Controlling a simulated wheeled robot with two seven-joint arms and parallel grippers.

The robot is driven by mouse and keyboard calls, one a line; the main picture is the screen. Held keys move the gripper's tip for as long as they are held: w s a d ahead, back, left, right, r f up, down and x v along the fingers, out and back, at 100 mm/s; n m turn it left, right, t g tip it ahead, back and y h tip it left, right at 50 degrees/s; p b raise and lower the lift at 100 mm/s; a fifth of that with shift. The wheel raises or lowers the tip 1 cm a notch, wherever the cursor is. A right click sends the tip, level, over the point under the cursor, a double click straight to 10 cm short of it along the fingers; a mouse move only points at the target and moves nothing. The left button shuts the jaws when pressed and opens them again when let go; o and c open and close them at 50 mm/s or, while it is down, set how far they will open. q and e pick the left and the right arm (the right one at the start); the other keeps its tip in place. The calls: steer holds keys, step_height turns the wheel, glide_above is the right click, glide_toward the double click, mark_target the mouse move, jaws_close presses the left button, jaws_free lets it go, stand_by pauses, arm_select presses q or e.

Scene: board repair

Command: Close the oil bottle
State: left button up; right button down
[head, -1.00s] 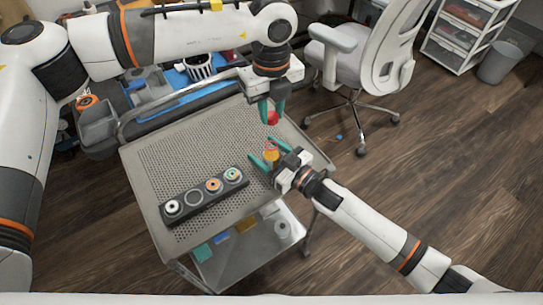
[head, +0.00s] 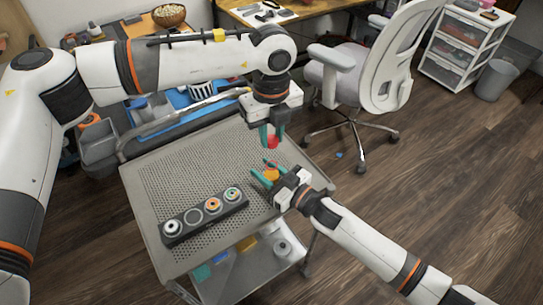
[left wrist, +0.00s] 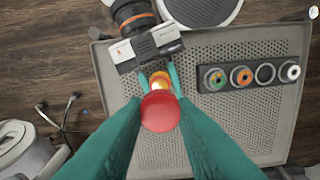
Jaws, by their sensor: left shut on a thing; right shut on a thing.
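My right gripper (head: 266,171) is shut on the small orange-yellow oil bottle (head: 271,174), lower than the cap. In the left wrist view the red cap (left wrist: 160,111) sits between the teal fingertips and overlaps the bottle (left wrist: 159,79), whose lit top shows just beyond it. The bottle is between the right gripper's fingers. The cap and the bottle look apart in the head view. The bottle's lower part is hidden.
The perforated grey cart top (head: 170,172) is mostly bare. A dark holder (head: 204,217) with several round slots, some filled with coloured rings, lies on it. A white office chair (head: 385,75) stands behind to the right. A lower shelf holds small items.

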mark_target(272, 174)
arm_select(q)
steer(key=shift+f, duration=1.95)
steer(key=shift+f, duration=0.1)
steer(key=shift+f, duration=0.8)
steer(key=shift+f, duration=0.55)
